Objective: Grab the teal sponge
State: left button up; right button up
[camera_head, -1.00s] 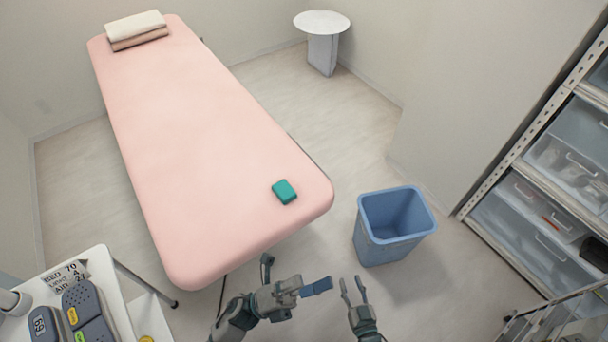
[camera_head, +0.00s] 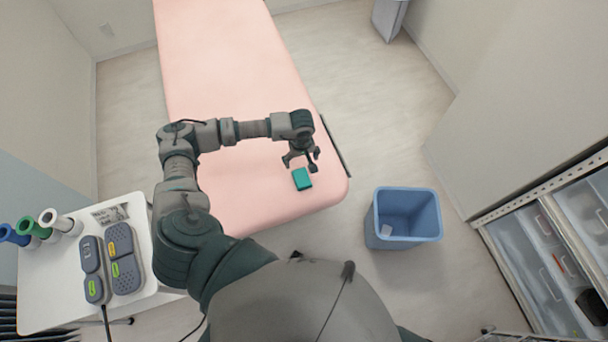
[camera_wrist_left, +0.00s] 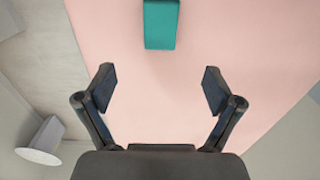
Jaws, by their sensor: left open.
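The teal sponge (camera_head: 302,179) lies on the pink treatment bed (camera_head: 225,60), close to its near right corner. In the left wrist view the sponge (camera_wrist_left: 161,24) is at the top centre, beyond the fingertips and in line with the gap between them. My left gripper (camera_head: 301,161) is over the bed just behind the sponge in the head view. It also shows in the left wrist view (camera_wrist_left: 158,90), with its two fingers spread apart and nothing between them. My right gripper is not in view.
A blue bin (camera_head: 404,217) stands on the floor right of the bed. A white cart (camera_head: 55,290) with grey handsets (camera_head: 122,258) and several coloured rolls is at the left. Drawer shelving (camera_head: 560,240) lines the right.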

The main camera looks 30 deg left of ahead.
pick_arm(q)
send_over(301, 177)
jog(key=f, duration=0.7)
jog(key=shift+w+d, duration=0.25)
jog(key=shift+d, duration=0.05)
jog(key=shift+a+f, duration=0.35)
jog(key=shift+f, duration=0.25)
jog(key=f, duration=0.4)
jog(key=shift+s+p, duration=0.2)
jog(key=shift+p, duration=0.15)
jog(key=shift+d+f, duration=0.1)
jog(key=shift+f, duration=0.2)
jog(key=shift+d+f, duration=0.1)
jog(key=shift+d, duration=0.15)
jog(key=c, duration=0.7)
jog(key=shift+a, duration=0.3)
jog(key=c, duration=0.5)
